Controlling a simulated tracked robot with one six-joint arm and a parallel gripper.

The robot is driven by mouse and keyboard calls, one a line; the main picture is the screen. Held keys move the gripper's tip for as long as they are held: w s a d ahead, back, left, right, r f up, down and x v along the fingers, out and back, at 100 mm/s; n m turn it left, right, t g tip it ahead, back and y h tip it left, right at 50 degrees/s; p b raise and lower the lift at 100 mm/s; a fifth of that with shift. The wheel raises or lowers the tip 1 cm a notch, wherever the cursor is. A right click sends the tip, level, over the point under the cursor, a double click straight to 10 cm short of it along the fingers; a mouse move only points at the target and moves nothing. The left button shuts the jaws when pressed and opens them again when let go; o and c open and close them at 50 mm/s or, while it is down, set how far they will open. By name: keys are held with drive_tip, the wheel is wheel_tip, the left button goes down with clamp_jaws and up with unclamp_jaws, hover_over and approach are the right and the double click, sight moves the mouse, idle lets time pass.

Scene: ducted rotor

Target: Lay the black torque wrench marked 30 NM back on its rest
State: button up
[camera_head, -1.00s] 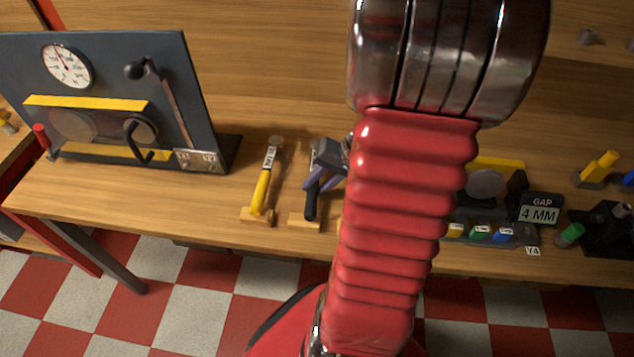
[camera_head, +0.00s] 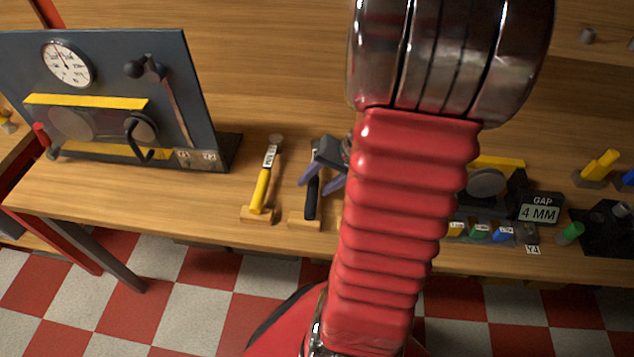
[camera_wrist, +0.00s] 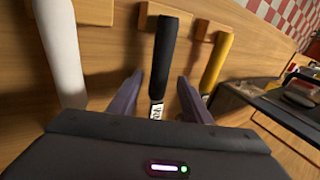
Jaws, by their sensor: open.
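The black torque wrench (camera_head: 311,204) lies with its handle end at a small wooden rest (camera_head: 298,221) near the bench's front edge. In the wrist view the black handle (camera_wrist: 164,50) runs up to its wooden rest (camera_wrist: 148,10) and looks to lie in it. A pale label (camera_wrist: 156,111) shows on it, too small to read. My gripper (camera_head: 315,186) is open above the wrench. In the wrist view its purple fingers (camera_wrist: 159,80) stand on either side of the wrench, with gaps. The wrench's far end is hidden under my gripper.
A yellow-handled wrench (camera_head: 260,190) lies on its own rest to the left. A white-handled one (camera_wrist: 60,50) is close on the other side in the wrist view. A dark panel with a gauge (camera_head: 67,62) stands at left; a gap display (camera_head: 540,208) at right.

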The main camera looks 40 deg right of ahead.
drive_tip(key=v, duration=1.3)
drive_tip(key=shift+s+r, duration=0.1)
